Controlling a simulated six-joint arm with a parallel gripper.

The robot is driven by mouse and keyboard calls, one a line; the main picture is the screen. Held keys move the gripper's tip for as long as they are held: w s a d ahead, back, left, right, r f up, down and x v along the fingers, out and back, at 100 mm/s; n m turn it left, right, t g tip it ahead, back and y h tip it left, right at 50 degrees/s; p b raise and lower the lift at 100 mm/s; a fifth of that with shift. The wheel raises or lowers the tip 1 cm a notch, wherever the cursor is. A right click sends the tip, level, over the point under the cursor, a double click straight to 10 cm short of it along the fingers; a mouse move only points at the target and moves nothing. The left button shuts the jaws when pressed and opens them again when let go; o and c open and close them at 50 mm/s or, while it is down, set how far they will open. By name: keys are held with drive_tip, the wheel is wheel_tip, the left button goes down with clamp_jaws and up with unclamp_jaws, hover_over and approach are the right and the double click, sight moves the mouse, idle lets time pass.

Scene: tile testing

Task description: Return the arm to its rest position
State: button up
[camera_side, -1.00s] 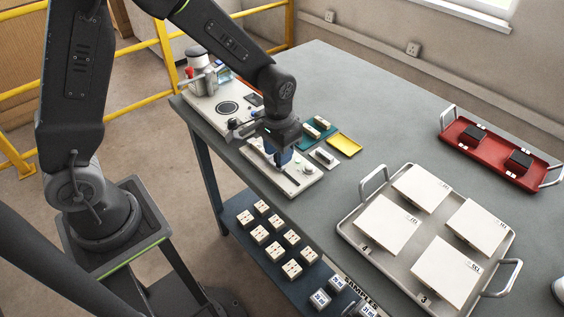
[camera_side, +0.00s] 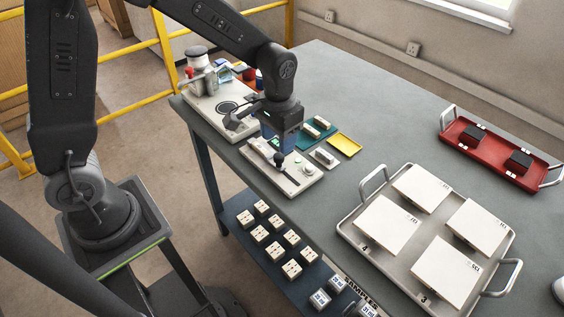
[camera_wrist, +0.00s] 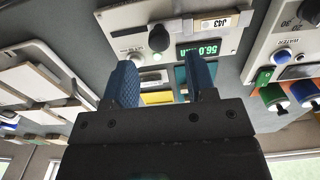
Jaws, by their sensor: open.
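My gripper (camera_side: 281,149) hangs in the air above the front grey-white device (camera_side: 296,190) near the table's left edge. In the wrist view its two blue fingers (camera_wrist: 162,78) stand apart with nothing held between them. The same device fills the top of the wrist view (camera_wrist: 125,22), with a black knob, a green lit display (camera_wrist: 200,50) and a small piece marked J43 (camera_wrist: 203,22) on it. My fingers are clear of the device.
Behind stands another device (camera_side: 225,108) with a round dark plate. Teal and yellow (camera_side: 344,145) trays lie right of my gripper. A metal tray (camera_side: 372,180) holds several white tiles; a red tray (camera_side: 532,178) holds dark blocks. Several white blocks (camera_side: 292,270) sit on a lower shelf.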

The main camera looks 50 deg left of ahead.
drive_tip(key=shift+r, duration=0.85)
drive_tip(key=shift+s+r, duration=0.15)
drive_tip(key=shift+r, duration=0.25)
drive_tip(key=s+a+r+t, duration=0.3)
drive_tip(key=s+r+t, duration=0.2)
drive_tip(key=s+r, duration=0.7)
drive_tip(key=s, duration=0.4)
drive_tip(key=shift+s+a+r+t, duration=0.2)
drive_tip(key=shift+t, duration=0.1)
